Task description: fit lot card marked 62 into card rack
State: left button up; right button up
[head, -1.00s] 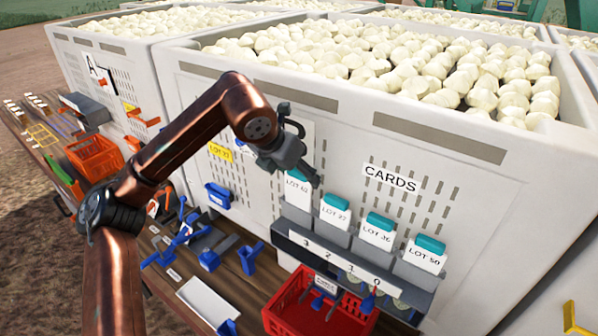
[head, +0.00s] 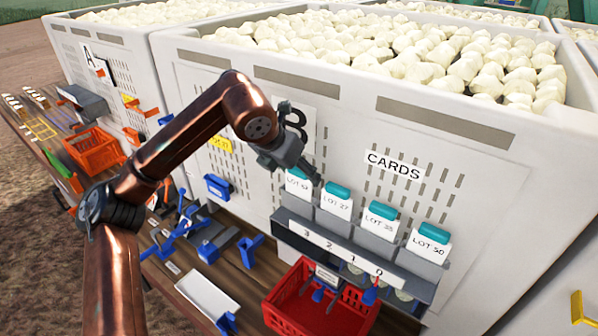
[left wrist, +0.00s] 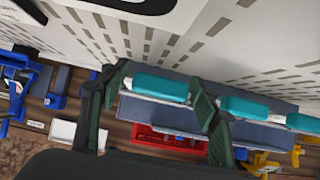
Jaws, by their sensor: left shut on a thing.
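The lot card marked 62 (head: 298,187) is white with a teal top and stands upright at the leftmost place of the grey card rack (head: 352,262), above the number 3. Its lower part is hidden behind the rack front. My left gripper (head: 303,170) is at its top edge. In the left wrist view the fingers (left wrist: 160,100) are shut on both ends of the teal top (left wrist: 160,87). Cards 27 (head: 335,203), 36 (head: 379,222) and 50 (head: 428,243) stand to its right in the rack. My right gripper is out of view.
The rack is against a big pale bin of onions (head: 480,130) under a CARDS sign (head: 394,165). A red crate (head: 285,318) stands below the rack. A white tray (head: 207,300) and blue parts (head: 250,252) lie on the wooden bench to the left.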

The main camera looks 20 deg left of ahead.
pick_arm(q)
jog(key=o, duration=1.9)
